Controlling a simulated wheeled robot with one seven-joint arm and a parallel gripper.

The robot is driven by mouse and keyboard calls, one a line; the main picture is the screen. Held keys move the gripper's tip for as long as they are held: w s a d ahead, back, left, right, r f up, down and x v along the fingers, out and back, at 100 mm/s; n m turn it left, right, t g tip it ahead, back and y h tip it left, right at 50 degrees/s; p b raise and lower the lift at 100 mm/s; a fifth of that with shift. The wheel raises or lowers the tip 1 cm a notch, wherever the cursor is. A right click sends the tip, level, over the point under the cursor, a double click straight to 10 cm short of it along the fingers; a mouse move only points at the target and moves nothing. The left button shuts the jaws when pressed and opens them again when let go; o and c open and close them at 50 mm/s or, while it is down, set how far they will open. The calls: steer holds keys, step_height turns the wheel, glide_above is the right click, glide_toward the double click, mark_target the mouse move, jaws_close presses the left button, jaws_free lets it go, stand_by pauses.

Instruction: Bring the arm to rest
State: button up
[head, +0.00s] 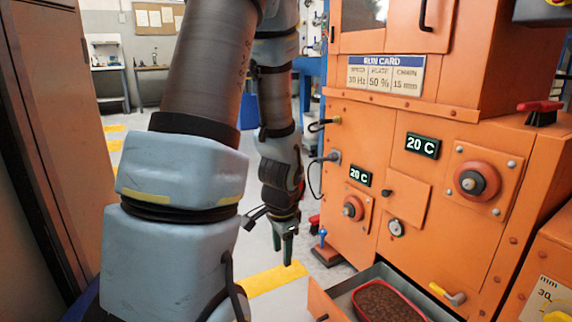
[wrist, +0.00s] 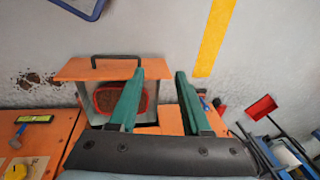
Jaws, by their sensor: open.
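My gripper (head: 285,250) hangs at the end of my arm, pointing down, left of the orange machine (head: 425,190) in the head view. Its two green fingers are apart with nothing between them. In the wrist view my gripper (wrist: 158,85) also shows open and empty, above the grey floor and the machine's edge. My upper arm fills much of the middle left of the head view.
A pulled-out drawer (head: 322,299) at the machine's foot holds a red tray (head: 414,309) of brown granules; the drawer front (wrist: 90,69) lies close by the left finger in the wrist view. A red dustpan (wrist: 262,107) is at right. Yellow-striped floor is clear.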

steer(key=s+a+r+n, duration=0.5)
steer(key=a+r+n, duration=0.1)
steer(key=r+n, duration=0.45)
step_height(320, 180, up, 37)
steer(key=p, duration=3.9)
steer(key=shift+w+g, duration=0.15)
steer(key=shift+g, duration=0.15)
